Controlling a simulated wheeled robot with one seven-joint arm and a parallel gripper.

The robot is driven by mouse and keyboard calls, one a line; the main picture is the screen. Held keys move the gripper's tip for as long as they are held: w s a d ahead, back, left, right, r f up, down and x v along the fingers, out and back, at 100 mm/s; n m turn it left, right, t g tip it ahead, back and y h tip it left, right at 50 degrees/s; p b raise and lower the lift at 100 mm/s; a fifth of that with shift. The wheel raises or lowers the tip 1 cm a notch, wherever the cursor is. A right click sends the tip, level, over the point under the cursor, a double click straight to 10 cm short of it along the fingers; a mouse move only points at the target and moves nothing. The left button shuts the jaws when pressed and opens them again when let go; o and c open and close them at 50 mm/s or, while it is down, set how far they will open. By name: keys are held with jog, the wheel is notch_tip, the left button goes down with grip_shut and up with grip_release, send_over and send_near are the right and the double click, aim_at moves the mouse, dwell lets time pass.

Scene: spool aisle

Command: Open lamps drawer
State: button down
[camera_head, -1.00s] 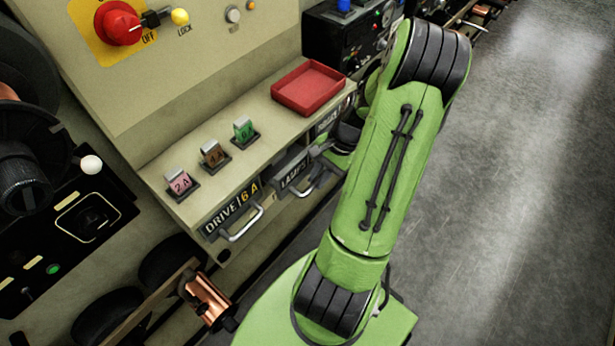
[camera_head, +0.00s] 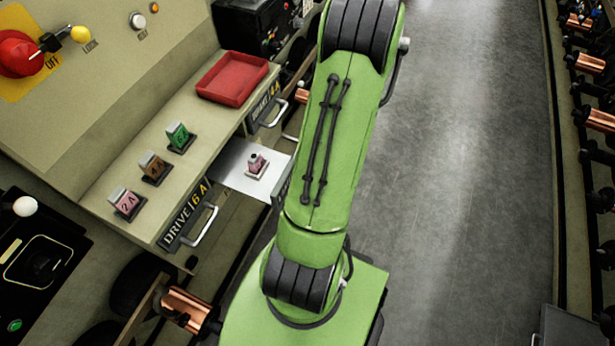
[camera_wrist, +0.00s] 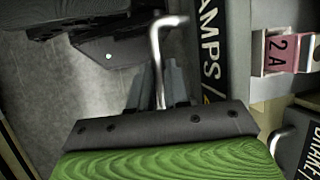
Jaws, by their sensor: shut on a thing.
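The lamps drawer (camera_head: 235,168) is pulled out of the bench, between the drive drawer (camera_head: 186,216) and the brake drawer (camera_head: 268,106). Its pale inside holds one pink fuse (camera_head: 257,164). In the wrist view, the drawer's black front label (camera_wrist: 211,45) reads LAMPS, and a pink 2A fuse (camera_wrist: 283,53) shows behind it. My gripper (camera_wrist: 156,85) is shut on the drawer's metal handle (camera_wrist: 160,50). In the head view, my arm hides the gripper and the handle.
Several fuses, including a green one (camera_head: 179,137), stand on the bench top near a red tray (camera_head: 232,79). The drive and brake drawers are shut, with handles sticking out. Grey floor (camera_head: 460,170) lies clear to the right, up to a rack of copper spools (camera_head: 600,120).

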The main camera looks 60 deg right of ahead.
jog(key=c, duration=1.1)
grip_release()
jog(key=p+v, duration=0.5)
jog(key=v, duration=1)
jog(key=shift+d+r, duration=0.2)
jog(key=shift+r, duration=0.15)
